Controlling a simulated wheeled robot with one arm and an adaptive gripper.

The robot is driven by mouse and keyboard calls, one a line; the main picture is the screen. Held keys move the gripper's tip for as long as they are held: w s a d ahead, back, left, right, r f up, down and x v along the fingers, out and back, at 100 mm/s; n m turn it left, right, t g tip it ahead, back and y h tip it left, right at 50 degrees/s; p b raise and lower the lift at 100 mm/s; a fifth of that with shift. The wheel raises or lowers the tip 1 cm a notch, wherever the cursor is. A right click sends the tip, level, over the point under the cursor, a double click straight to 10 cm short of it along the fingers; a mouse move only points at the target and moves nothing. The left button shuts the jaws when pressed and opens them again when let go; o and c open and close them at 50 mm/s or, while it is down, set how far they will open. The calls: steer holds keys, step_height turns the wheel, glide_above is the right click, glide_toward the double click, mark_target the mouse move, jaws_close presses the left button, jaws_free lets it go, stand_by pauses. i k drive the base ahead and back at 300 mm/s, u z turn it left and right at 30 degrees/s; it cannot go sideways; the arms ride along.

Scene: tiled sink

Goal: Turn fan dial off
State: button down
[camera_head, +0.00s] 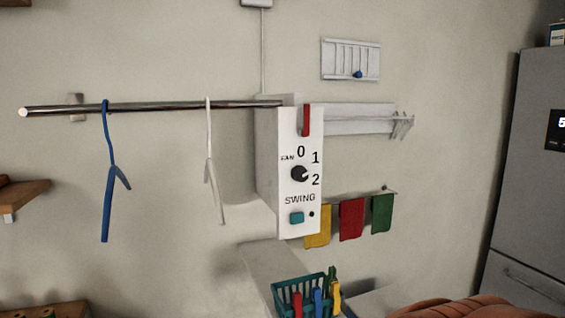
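The fan dial (299,173) is a small dark round knob on the front of a white control box (288,222) on the wall. The word FAN is to its upper left, 0 above it, 1 to its upper right and 2 to its right. A light mark shows on the dial's right side, apparently on the side of 1 and 2 and away from 0; its exact setting is too small to tell. Below are the word SWING, a teal button (297,218) and a small dark dot. My gripper is not in view, and nothing is seen touching the dial.
A metal rail (160,107) with a blue hanger (108,190) and a white hanger (211,170) extends left from the box. A red clip (306,120) sits at the box's top. Coloured cloths (351,219) hang right; a teal basket (285,296) of pegs is below. A grey fridge (525,190) stands right.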

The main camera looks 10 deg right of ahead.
mark_target(299, 173)
steer(key=k, duration=1.25)
steer(key=u, duration=0.8)
steer(key=i, duration=0.95)
steer(key=u, duration=0.15)
